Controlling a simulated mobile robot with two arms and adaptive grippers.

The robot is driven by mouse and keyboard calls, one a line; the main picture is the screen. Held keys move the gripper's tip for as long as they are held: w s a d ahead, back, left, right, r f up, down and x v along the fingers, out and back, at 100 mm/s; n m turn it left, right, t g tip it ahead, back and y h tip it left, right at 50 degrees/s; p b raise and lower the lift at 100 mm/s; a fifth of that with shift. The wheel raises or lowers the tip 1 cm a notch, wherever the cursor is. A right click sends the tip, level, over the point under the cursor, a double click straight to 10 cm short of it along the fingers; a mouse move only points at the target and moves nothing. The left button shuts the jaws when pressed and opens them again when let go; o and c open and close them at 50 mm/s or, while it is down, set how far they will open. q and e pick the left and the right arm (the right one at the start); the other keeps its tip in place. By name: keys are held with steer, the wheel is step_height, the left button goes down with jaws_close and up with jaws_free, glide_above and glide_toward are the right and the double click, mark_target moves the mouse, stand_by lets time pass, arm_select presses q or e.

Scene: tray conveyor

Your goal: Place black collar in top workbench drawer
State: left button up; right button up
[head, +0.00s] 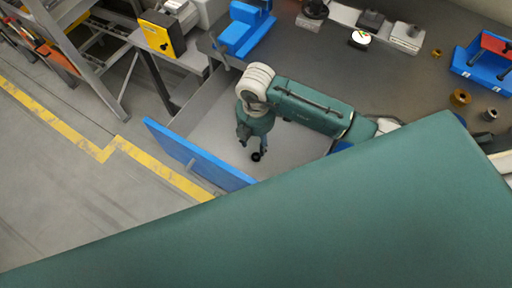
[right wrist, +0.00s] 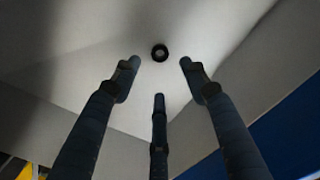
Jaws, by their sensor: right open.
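The black collar (head: 256,157) is a small dark ring at the open workbench drawer. In the right wrist view the collar (right wrist: 159,52) shows beyond my fingertips against the pale drawer floor (right wrist: 90,45), its hole facing me. Whether it rests on the floor is hard to tell. The drawer stands pulled out, with a blue front panel (head: 200,155). My right gripper (head: 253,148) points down inside the drawer, over the collar. In the right wrist view its three fingers (right wrist: 160,75) are spread and hold nothing. My left gripper is not in view.
The grey workbench top (head: 330,60) carries a blue holder (head: 245,30), a small dial (head: 360,39), brass rings (head: 460,97) and a blue bin (head: 485,68). A metal rack stands at upper left. My own green arm part covers the lower foreground.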

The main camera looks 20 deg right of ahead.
step_height(320, 180, up, 3)
steer(key=shift+f, duration=0.2)
stand_by(0.5)
